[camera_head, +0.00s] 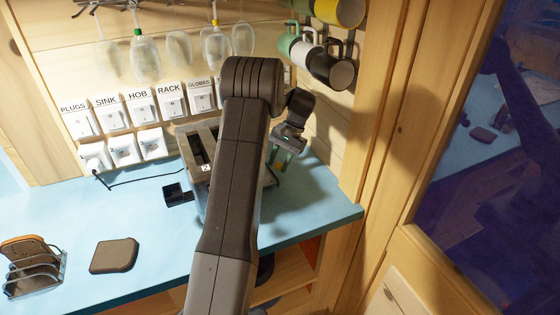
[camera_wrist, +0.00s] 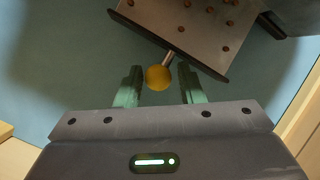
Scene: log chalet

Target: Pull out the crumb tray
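The crumb tray (camera_wrist: 190,38) is a grey metal plate with brown crumbs on it, at the top of the wrist view. A short metal stem with a round yellow knob (camera_wrist: 158,77) sticks out from its front edge. My gripper (camera_wrist: 159,68) is open, with one green finger on each side of the knob. A gap shows at the right finger; contact at the left finger is hard to tell. In the head view the toaster (camera_head: 187,148) stands on the blue counter, partly hidden by my arm. My gripper (camera_head: 280,158) is at its right side there, and the tray is hidden.
The blue counter (camera_head: 310,205) is clear to the right of my gripper. Labelled switches (camera_head: 110,118) line the wall. Mugs (camera_head: 330,70) and glasses (camera_head: 145,60) hang above. A toast rack (camera_head: 35,270) and a dark pad (camera_head: 114,256) lie at front left.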

